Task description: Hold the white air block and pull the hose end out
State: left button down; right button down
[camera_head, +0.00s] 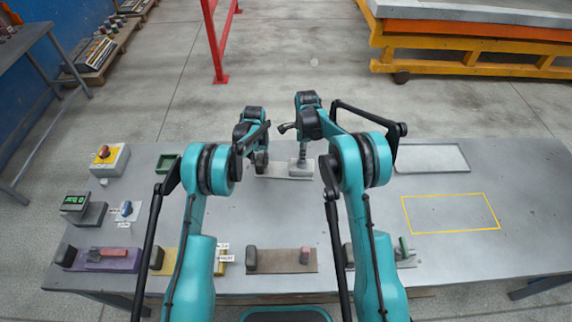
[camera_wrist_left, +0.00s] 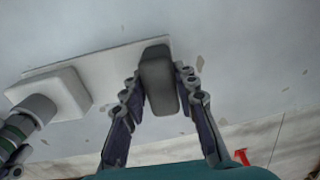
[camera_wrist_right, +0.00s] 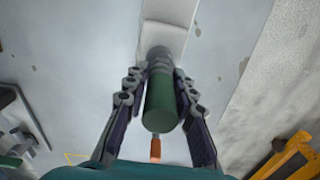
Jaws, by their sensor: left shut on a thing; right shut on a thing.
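The white air block (camera_head: 301,171) sits on a pale plate (camera_head: 270,170) near the table's far edge; in the left wrist view the block (camera_wrist_left: 62,92) is at the left. A dark grey upright grip block (camera_wrist_left: 158,80) stands at the plate's other end. My left gripper (camera_head: 262,163) is shut on this grip block, its fingers on both sides. My right gripper (camera_head: 303,158) is shut on the green hose end (camera_wrist_right: 160,105). A grey collar (camera_wrist_right: 158,57) lies between the green part and the white block. I cannot tell how deep the collar sits in the block.
A shallow pale tray (camera_head: 432,170) and a yellow outlined rectangle (camera_head: 450,198) lie to the right. A red-button box (camera_head: 107,160), green bin (camera_head: 167,163) and display (camera_head: 75,203) stand left. Several mats with tools line the near edge. The middle of the table is clear.

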jog(key=shift+r, duration=3.4)
jog(key=shift+r, duration=1.5)
pick_arm(q)
jog(key=c, duration=1.1)
grip_release()
jog(key=shift+r, duration=0.1)
notch_tip(320, 180, up, 12)
